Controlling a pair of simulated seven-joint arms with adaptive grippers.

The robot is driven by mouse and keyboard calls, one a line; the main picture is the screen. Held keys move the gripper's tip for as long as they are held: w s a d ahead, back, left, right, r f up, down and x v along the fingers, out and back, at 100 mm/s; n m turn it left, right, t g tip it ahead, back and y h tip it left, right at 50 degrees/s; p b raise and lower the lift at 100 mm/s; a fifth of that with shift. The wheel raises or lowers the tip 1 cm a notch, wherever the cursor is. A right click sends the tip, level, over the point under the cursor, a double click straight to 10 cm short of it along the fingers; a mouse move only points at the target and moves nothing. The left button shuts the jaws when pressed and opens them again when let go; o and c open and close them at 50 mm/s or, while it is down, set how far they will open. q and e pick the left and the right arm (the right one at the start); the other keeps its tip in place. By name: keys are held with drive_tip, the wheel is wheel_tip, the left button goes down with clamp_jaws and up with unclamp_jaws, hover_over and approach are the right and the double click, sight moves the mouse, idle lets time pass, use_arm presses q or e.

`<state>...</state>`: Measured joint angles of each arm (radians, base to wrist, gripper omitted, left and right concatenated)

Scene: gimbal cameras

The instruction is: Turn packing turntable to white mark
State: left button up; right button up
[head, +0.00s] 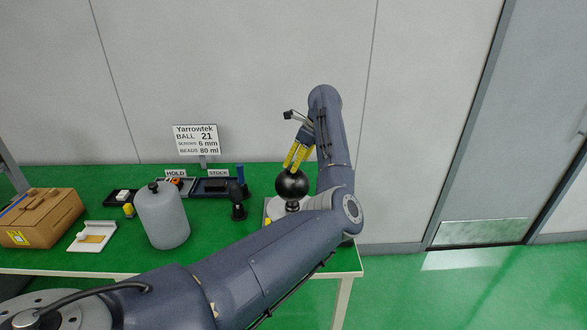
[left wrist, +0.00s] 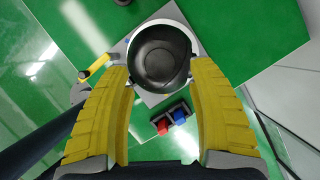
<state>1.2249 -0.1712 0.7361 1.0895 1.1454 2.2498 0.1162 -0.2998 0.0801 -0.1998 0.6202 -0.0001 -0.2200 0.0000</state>
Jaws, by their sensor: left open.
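The packing turntable shows in the left wrist view as a pale round rim (left wrist: 184,22) on a grey square base; in the head view its grey base (head: 272,210) is at the right end of the table, partly behind my arm. I cannot make out a white mark. My right gripper is out of view.
A yellow-handled lever (left wrist: 95,68) is beside the turntable. Red and blue pieces (left wrist: 170,121) sit in a dark holder nearby. A grey jar (head: 162,217), a cardboard box (head: 40,217), a white tray (head: 93,237), dark bins (head: 212,187) and a sign (head: 196,140) stand to the left.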

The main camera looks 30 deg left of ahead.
sight(292, 190)
use_arm(q)
drive_tip(key=shift+x, duration=1.85)
clamp_jaws()
